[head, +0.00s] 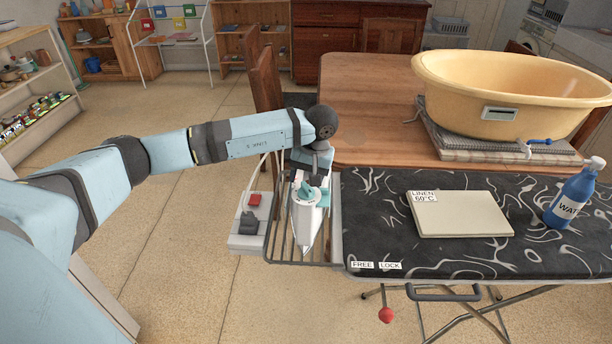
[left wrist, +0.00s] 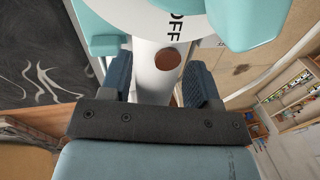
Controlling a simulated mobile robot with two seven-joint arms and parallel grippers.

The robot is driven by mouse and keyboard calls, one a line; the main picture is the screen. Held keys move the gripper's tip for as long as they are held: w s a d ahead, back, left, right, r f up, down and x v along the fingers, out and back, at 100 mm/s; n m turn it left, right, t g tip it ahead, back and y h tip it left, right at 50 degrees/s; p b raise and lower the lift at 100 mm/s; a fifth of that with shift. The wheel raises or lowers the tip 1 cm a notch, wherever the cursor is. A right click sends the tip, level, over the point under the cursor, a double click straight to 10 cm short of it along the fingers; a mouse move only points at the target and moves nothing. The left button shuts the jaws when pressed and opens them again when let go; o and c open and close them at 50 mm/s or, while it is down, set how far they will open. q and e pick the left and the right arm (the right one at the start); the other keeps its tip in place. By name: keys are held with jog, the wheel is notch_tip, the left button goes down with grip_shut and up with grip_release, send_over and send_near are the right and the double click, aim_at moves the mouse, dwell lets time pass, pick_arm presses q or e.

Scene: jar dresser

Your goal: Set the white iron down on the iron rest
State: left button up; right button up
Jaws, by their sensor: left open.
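The white iron (head: 308,222) with teal parts is at the wire iron rest (head: 290,263), off the left end of the ironing board. Its narrow tip points toward me, and it appears to lie on the rest's bars. My left gripper (head: 311,172) is at the iron's far end. In the left wrist view the open fingers of my left gripper (left wrist: 160,82) stand on both sides of a white part of the iron (left wrist: 153,60). Whether either finger touches it is unclear. The iron's underside is hidden. My right gripper is not in view.
A grey box with a red switch (head: 254,200) is left of the rest. The dark patterned ironing board (head: 375,220) holds a folded cream cloth (head: 460,214) and a blue water bottle (head: 573,195). A yellow tub (head: 510,80) stands on the wooden table behind.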

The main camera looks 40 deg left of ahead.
pick_arm(q)
notch_tip(320, 180, up, 14)
jog(key=w+d, duration=0.1)
jog(key=d, duration=0.1)
jog(key=shift+d+f, duration=0.15)
jog(key=shift+d, duration=0.05)
